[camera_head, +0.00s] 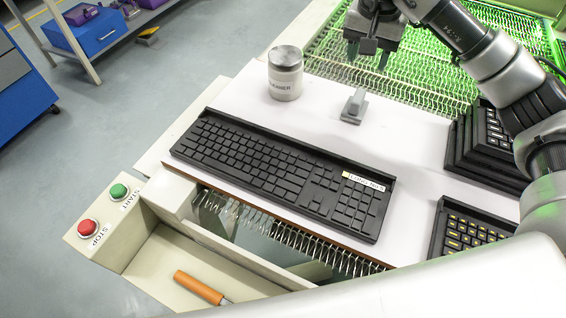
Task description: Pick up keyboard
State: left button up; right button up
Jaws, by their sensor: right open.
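A black keyboard (270,165) lies flat on a white work surface (330,103), with a small yellow-and-white label at its upper right. My right gripper (368,60) hangs at the top of the view, pointing down, over the green-lit mesh. It is open and empty, beyond the keyboard and apart from it. My left gripper is not in view.
A grey canister (285,78) and a small grey stand (354,106) stand behind the keyboard. Stacked black keyboards (482,150) and another keyboard (470,232) are at right. Green and red buttons (118,191) and an orange-handled tool (200,288) are at the front left.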

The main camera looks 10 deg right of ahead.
aim_at(351, 197)
jog(key=i+j+z, duration=0.1)
jog(key=j+z, duration=0.3)
jog(key=j, duration=0.6)
jog(key=k+j+z, duration=0.1)
jog(key=j+z, duration=0.3)
jog(key=j, duration=0.6)
